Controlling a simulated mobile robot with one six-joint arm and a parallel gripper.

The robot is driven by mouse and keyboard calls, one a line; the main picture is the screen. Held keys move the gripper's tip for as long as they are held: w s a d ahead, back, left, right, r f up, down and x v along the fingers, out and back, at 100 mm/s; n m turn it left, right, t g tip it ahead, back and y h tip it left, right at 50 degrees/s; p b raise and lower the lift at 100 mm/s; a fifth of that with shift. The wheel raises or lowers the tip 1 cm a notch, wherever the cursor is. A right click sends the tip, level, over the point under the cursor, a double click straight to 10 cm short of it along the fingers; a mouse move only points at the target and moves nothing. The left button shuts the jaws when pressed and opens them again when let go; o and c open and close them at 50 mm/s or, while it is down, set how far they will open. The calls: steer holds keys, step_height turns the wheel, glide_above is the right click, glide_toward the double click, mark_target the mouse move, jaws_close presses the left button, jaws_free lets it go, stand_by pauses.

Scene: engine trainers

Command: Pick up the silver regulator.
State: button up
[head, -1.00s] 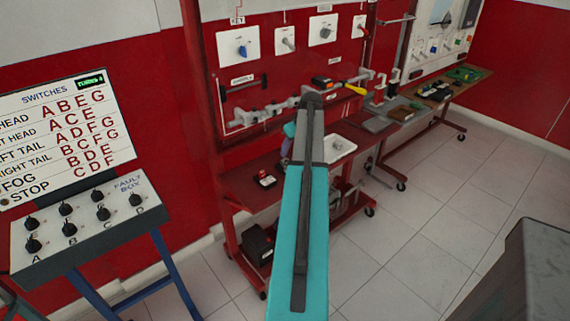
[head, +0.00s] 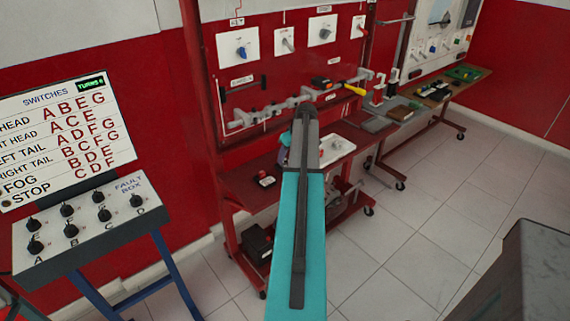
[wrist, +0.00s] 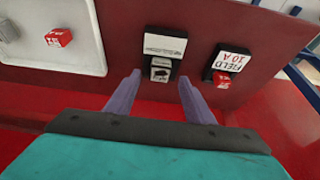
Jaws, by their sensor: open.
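In the wrist view, a small block with a black base, a white label plate and a silvery-grey front (wrist: 161,70) stands on the red bench top. It looks like the silver regulator, but I cannot read its label. My gripper (wrist: 161,79) is open, with its two purple fingers apart, one on either side of the block in the picture. The block shows in the gap beyond the fingertips, and I see no contact. In the head view my arm hides the gripper's fingers and this block.
A white tray (wrist: 88,25) with a red block lies to the left. The red bench (head: 235,187) has a back panel carrying switches.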

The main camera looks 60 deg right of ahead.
mark_target(285, 161)
steer(key=shift+x, duration=1.5)
steer(key=c, duration=1.1)
